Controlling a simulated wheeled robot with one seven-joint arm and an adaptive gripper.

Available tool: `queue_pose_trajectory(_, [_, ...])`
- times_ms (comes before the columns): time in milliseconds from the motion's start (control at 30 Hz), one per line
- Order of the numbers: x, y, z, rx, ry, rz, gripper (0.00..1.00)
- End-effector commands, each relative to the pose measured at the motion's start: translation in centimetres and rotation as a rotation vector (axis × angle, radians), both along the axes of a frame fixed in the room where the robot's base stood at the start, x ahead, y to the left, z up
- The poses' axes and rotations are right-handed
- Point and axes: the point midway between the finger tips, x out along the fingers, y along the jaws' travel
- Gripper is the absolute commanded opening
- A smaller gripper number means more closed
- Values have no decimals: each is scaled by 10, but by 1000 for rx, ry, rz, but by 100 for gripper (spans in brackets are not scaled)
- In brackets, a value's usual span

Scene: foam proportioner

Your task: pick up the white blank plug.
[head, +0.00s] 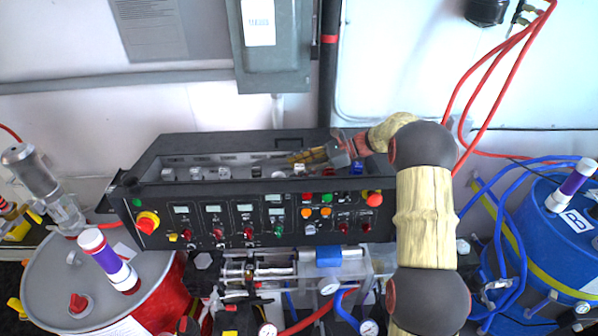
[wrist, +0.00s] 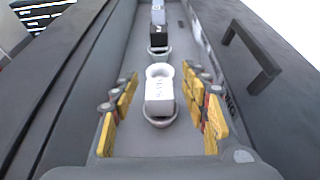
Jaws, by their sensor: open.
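A white plug (wrist: 160,92) with a ring-shaped top and grey lettering on its face sits in a round grey seat in the tray, in the middle of the wrist view. In the head view a small white piece (head: 299,168) shows just under my gripper (head: 300,157), and appears to be the same plug. My gripper (wrist: 162,112) is open, its yellow-padded fingers on either side of the plug. Gaps show between the pads and the plug, and nothing is held. I cannot tell the exact height of the fingertips against the plug.
A black block (wrist: 158,37) stands in its own seat beyond the plug, with a grey one behind it. The tray's side walls (wrist: 75,75) run close along both sides, with a dark handle (wrist: 250,58) at right. The control panel (head: 262,220) lies in front.

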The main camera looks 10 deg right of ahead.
Motion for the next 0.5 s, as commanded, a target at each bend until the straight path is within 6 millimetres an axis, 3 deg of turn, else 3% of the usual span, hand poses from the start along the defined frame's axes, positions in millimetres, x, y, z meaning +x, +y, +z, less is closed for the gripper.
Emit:
queue_pose_trajectory(167, [0, 0, 0, 0, 0, -1, 45])
queue_pose_trajectory(500, [0, 0, 0, 0, -1, -1, 26])
